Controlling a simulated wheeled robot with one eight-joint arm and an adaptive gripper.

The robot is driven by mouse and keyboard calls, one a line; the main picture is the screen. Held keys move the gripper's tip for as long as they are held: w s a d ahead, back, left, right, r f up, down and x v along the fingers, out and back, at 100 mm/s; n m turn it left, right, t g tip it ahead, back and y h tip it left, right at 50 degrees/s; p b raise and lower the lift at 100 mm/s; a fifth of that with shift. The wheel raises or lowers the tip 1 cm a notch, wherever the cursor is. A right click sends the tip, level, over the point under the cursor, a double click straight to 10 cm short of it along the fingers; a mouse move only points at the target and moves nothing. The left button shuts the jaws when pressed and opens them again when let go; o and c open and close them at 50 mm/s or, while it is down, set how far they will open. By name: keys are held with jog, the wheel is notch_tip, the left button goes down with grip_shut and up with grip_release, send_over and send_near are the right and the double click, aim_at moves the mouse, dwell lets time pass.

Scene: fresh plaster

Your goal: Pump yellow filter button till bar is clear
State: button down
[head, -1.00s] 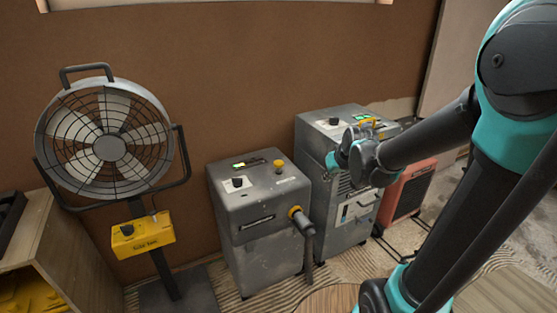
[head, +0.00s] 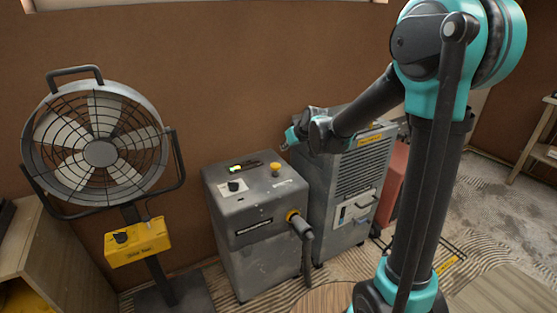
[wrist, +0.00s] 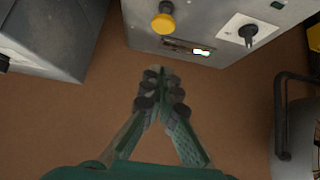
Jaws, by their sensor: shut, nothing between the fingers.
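The yellow button (head: 275,168) stands on top of the grey cabinet (head: 262,205), toward its back right. Beside it is a dark display slot (head: 243,166) with a short, partly lit bar. The wrist view shows the yellow button (wrist: 163,22) upright on its stem, and the display (wrist: 188,47) with a bright white and green patch at one end. My gripper (head: 291,137) is shut and empty, above and behind the button, apart from it. In the wrist view the closed fingertips (wrist: 161,76) are over the brown background, off the cabinet top.
A fan (head: 100,150) stands left. The brown wall is close behind.

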send_over(274, 164)
jog(key=s+d, duration=0.2)
jog(key=f, duration=0.7)
jog(key=shift+s+a, duration=0.2)
jog(key=shift+a, duration=0.05)
notch_tip(274, 164, down, 3)
jog(key=shift+f, duration=0.5)
